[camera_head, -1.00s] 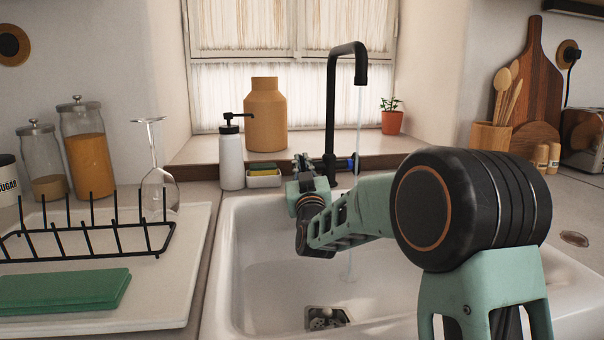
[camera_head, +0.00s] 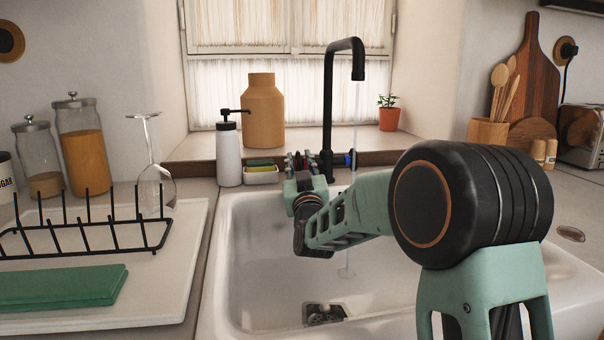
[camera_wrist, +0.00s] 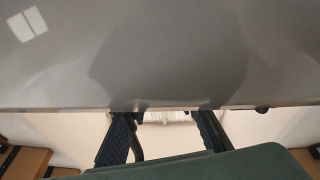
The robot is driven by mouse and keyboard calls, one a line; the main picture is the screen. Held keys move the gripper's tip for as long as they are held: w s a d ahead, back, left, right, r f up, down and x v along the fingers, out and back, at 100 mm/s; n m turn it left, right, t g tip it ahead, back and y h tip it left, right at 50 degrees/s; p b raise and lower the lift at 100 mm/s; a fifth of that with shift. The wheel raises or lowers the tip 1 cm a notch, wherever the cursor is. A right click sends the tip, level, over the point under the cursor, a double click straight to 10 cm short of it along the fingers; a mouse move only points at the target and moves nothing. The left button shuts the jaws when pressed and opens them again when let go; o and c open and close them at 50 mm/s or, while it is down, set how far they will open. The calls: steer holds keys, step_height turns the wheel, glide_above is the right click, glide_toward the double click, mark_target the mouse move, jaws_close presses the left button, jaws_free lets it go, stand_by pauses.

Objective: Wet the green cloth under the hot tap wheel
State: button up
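The green cloth (camera_head: 62,286) lies folded flat on the white drainboard at the lower left. The black tap (camera_head: 328,110) arches over the white sink (camera_head: 235,275), and a thin stream of water (camera_head: 355,115) falls from its spout. A blue wheel (camera_head: 349,158) shows right of the tap's base. A small red patch, perhaps the hot wheel, shows among my fingers left of the base. My gripper (camera_head: 302,162) is beside the tap's base, left of it. In the wrist view its two fingers (camera_wrist: 167,118) are apart with nothing seen between them; contact with the wheel cannot be told.
A black dish rack (camera_head: 90,238) and a wine glass (camera_head: 155,175) stand on the drainboard (camera_head: 175,300). A soap bottle (camera_head: 229,158) and a sponge holder (camera_head: 261,178) stand close left of my gripper. The sink bowl is clear apart from my arm above it.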

steer(key=v, duration=1.1)
steer(key=shift+d, duration=0.1)
